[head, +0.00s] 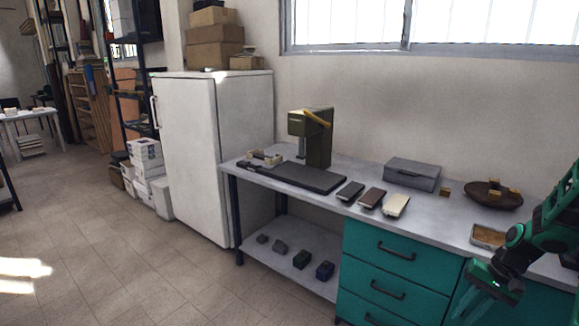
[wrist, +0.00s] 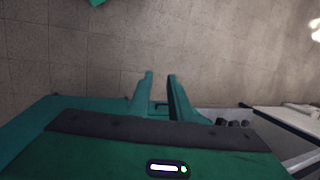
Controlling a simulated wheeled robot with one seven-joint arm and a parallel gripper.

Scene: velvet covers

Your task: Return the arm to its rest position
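My arm (head: 555,225) comes in from the right edge in the head view, green and black, folded beside the right end of the workbench. My gripper (head: 470,304) hangs in front of the green drawers and points down. In the wrist view my gripper (wrist: 161,78) shows two green fingers with a gap between them and nothing held. The tiled floor lies beyond the fingertips.
The grey workbench (head: 448,222) carries three small books, a grey box (head: 412,174), a brown bowl (head: 493,196), a shallow tray (head: 487,237) and a green press (head: 318,137). Green drawers (head: 390,270) are close to my gripper.

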